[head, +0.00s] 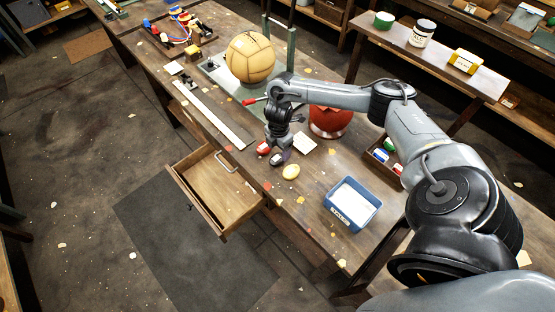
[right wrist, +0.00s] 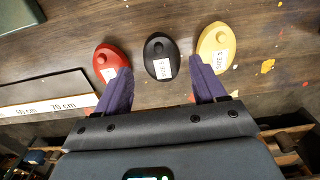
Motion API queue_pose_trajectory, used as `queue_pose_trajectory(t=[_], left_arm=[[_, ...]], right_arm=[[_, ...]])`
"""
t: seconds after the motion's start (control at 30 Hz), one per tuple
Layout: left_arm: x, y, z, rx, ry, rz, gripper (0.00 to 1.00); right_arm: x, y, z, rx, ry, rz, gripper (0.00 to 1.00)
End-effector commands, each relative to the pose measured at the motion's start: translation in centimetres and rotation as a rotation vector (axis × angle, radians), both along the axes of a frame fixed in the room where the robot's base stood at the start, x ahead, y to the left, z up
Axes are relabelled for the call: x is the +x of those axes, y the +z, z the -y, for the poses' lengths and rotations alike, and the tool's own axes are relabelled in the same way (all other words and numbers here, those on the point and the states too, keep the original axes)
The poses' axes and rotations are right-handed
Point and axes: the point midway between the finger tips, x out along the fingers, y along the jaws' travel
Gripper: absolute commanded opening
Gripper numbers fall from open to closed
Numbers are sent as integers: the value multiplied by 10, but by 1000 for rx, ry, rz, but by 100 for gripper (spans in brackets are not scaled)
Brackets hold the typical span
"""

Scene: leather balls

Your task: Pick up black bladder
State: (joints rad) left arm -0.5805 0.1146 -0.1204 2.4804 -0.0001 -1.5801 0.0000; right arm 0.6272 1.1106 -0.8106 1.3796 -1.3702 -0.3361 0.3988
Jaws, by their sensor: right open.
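The black bladder (right wrist: 160,52) is a small dark oval with a round knob and a white label. In the right wrist view it lies on the wooden table between the red bladder (right wrist: 108,58) and the yellow bladder (right wrist: 216,45). My right gripper (right wrist: 160,70) is open, its purple fingers on either side of the black bladder's line, with nothing held between them. In the head view the right gripper (head: 283,152) points down over the bladder row and partly covers the black bladder (head: 276,160). My left gripper is not in view.
An open drawer (head: 225,190) juts from the table's front. A long ruler (head: 215,115) lies left of the bladders. A tan ball (head: 251,57) sits between green posts. A blue bin (head: 353,205) stands to the right.

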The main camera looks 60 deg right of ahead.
Motion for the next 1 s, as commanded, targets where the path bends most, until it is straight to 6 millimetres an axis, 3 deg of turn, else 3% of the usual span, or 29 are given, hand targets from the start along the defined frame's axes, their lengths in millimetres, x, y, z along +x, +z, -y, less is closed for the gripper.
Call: queue_pose_trajectory(t=[0.3,0.67,0.93,1.0], left_arm=[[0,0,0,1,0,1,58],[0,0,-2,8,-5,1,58],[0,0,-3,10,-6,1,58],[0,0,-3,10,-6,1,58]], right_arm=[[1,-39,-7,1,-1,-2,70],[1,-46,-7,0,0,-1,70],[1,-46,-7,0,0,-1,29],[1,-45,-7,0,0,0,26]])
